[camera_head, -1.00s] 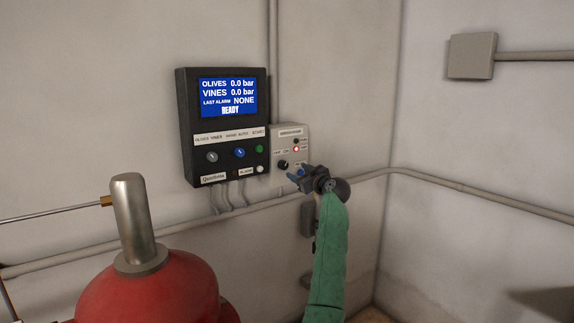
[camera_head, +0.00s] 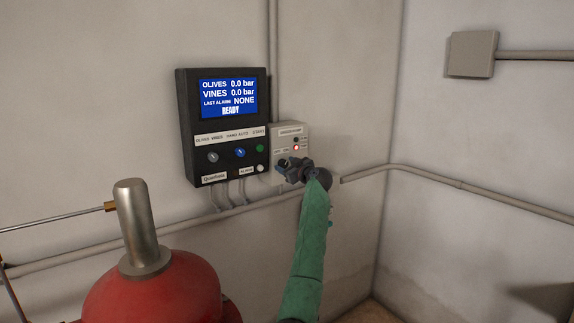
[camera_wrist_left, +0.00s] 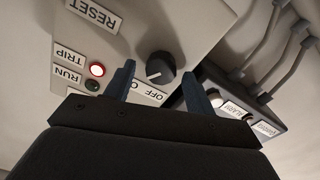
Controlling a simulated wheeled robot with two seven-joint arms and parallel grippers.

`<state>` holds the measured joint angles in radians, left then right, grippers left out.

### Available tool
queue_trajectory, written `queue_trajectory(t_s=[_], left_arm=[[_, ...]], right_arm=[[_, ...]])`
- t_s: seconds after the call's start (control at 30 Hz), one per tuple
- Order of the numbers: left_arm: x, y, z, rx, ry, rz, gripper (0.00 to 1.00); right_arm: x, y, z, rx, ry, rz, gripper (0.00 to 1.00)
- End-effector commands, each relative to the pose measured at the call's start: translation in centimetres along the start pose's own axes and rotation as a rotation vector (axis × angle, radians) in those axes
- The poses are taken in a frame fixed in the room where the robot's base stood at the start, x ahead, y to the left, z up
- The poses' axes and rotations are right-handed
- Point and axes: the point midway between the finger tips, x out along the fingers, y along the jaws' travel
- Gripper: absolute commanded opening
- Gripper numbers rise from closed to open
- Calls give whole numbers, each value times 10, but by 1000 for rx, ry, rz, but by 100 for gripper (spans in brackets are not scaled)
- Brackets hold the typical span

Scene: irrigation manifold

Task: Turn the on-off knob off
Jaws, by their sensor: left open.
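The on-off knob (camera_wrist_left: 160,68) is a black round knob with a white pointer line, with OFF and ON labels beside it, in the left wrist view. It sits on a small light grey box (camera_head: 291,133) right of the dark controller. My left gripper (camera_head: 284,168) is in front of the lower part of this box and hides the knob in the head view. In the left wrist view its two fingers (camera_wrist_left: 160,88) stand apart, one on either side of the knob, open. I cannot tell whether they touch it. My right gripper is not in view.
The dark controller (camera_head: 187,135) has a blue screen reading READY, with knobs and buttons below. A red TRIP light (camera_wrist_left: 97,70) glows on the grey box. A red tank (camera_head: 150,290) with a metal neck stands at front left. A pipe (camera_head: 450,183) runs along the wall.

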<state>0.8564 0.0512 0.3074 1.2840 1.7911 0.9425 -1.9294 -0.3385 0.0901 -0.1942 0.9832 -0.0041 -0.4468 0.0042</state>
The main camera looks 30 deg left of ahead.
Motion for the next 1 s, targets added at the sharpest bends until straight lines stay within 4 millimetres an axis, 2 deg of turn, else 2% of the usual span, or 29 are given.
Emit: queue_trajectory(t_s=[0.2, 0.4, 0.43, 0.77, 1.0], left_arm=[[0, 0, 0, 0, 0, 0, 53], [0, 0, 0, 0, 0, 0, 14], [0, 0, 0, 0, 0, 0, 10], [0, 0, 1, -40, -1, 0, 10], [-1, -1, 2, -177, -2, 0, 10]], right_arm=[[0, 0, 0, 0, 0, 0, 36], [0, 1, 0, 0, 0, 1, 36], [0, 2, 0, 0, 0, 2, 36], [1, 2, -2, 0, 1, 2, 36], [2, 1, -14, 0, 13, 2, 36]])
